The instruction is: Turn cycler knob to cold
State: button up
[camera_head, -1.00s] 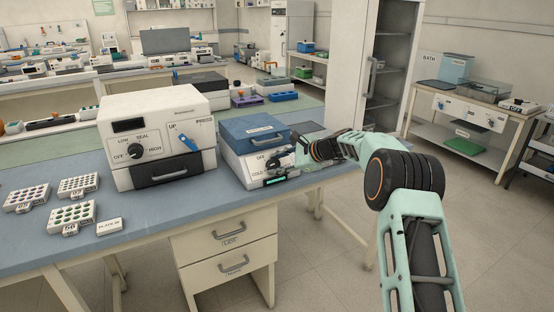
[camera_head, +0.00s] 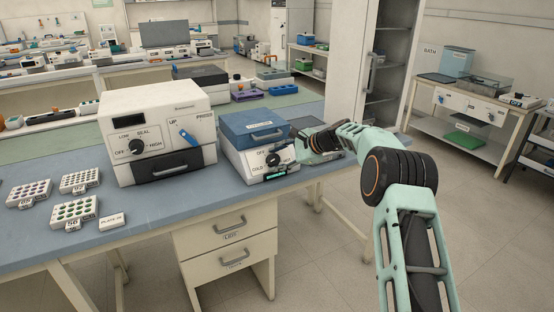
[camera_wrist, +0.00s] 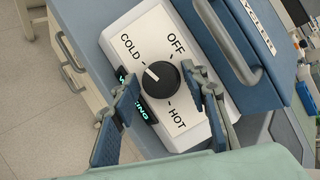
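The cycler (camera_head: 243,150) is a white box with a blue lid on the bench. Its black round knob (camera_head: 273,159) sits on the sloped front panel and shows in full. In the wrist view the knob (camera_wrist: 160,79) is between the OFF, COLD and HOT labels. Its white pointer mark faces up-left, toward COLD. A lit green display (camera_wrist: 134,92) is partly behind a finger. My gripper (camera_wrist: 163,82) is open and empty, its fingers on either side of the knob in the wrist view. In the head view my gripper (camera_head: 302,147) is right of the knob, apart from it.
A white sealer (camera_head: 157,135) with its own knob and blue lever stands left of the cycler. Several tube racks (camera_head: 74,211) lie on the bench's left. Drawers (camera_head: 226,225) hang below. The floor right of the bench is open.

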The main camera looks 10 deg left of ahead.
jog(key=shift+o, duration=0.3)
jog(key=v, duration=1.2)
